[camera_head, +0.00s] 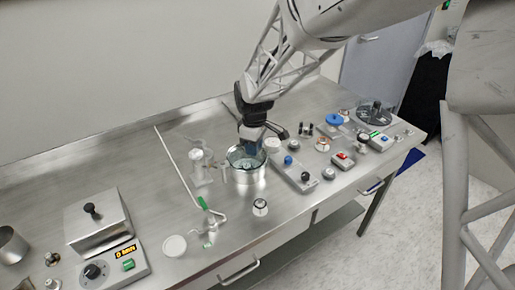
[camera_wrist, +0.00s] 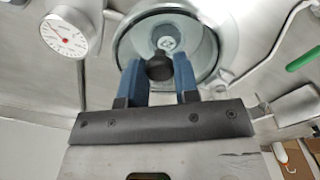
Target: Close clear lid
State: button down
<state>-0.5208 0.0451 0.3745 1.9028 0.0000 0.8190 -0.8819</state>
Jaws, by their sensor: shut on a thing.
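My gripper (camera_head: 249,146) is low over a steel vessel (camera_head: 249,180) in the middle of the bench in the head view. In the wrist view, the blue fingers of my gripper (camera_wrist: 159,75) are shut on a black knob (camera_wrist: 159,66). The knob appears to belong to the clear lid (camera_head: 240,162), which shows as a bluish, see-through disc at the vessel's mouth. In the wrist view the round vessel (camera_wrist: 222,38) lies beyond the fingers, with a small round fitting inside. Whether the lid touches the rim all round cannot be told.
A white dial gauge (camera_wrist: 66,35) is left of the vessel in the wrist view. Glassware (camera_head: 200,167) and a green-handled valve (camera_head: 203,203) stand to its left in the head view. A control panel (camera_head: 291,167) is close on its right.

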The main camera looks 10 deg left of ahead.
jog(key=shift+w+a+r+n, duration=0.1)
jog(key=shift+w+a+n, duration=0.6)
jog(key=shift+n, duration=0.4)
jog(key=shift+w, duration=0.1)
jog(key=c, duration=0.8)
grip_release()
jog(key=shift+c, duration=0.2)
jog(key=shift+r, duration=0.1)
notch_tip(320, 180, up, 8)
jog(key=shift+f, duration=0.2)
